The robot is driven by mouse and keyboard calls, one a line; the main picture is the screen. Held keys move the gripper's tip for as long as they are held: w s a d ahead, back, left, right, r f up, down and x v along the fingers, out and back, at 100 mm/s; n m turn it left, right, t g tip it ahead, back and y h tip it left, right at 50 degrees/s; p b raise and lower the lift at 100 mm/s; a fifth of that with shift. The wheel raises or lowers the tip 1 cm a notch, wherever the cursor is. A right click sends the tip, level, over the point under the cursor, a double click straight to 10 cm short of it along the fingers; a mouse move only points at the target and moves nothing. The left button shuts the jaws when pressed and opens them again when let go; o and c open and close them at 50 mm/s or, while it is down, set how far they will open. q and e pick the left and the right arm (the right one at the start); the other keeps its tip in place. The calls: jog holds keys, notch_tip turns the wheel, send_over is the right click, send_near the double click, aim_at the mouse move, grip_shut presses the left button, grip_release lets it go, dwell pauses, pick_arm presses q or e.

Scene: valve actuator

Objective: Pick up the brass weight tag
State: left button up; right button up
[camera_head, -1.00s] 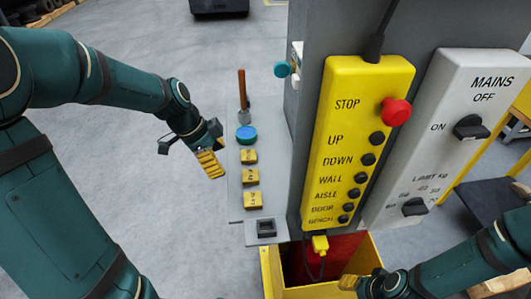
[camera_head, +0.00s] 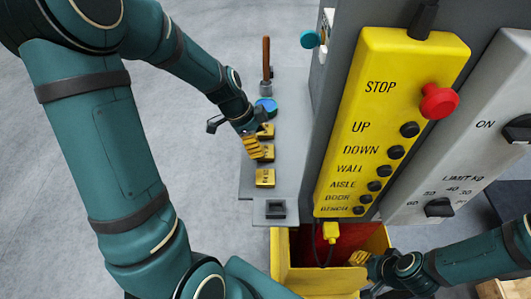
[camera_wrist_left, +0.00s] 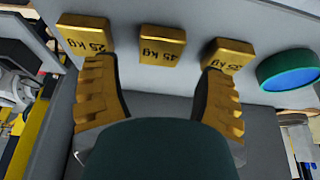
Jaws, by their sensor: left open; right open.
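Three brass weight tags lie in a row on a grey shelf (camera_head: 287,150). The far one (camera_head: 267,130) reads 35 kg in the left wrist view (camera_wrist_left: 229,55). The middle one (camera_head: 267,152) reads 45 kg there (camera_wrist_left: 162,44). The near one (camera_head: 265,178) reads 25 kg there (camera_wrist_left: 86,34). My left gripper (camera_head: 252,146) is open and empty beside the tags. In the left wrist view its fingers spread on either side of the 45 kg tag, which lies ahead of them. My right gripper (camera_head: 359,258) is open at the yellow bin, partly hidden.
A blue-topped round piece (camera_head: 266,105) and a brown-handled tool (camera_head: 266,66) stand beyond the tags. A black square socket (camera_head: 276,209) is at the shelf's near end. The yellow control pendant (camera_head: 383,120) and grey cabinet rise to the right. The yellow bin (camera_head: 312,280) sits below.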

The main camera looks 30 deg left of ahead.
aim_at(265, 151)
pick_arm(q)
jog(key=shift+b+x, duration=0.3)
jog(key=shift+x, duration=2.2)
jog(key=shift+o, duration=0.2)
jog(key=c, duration=1.1)
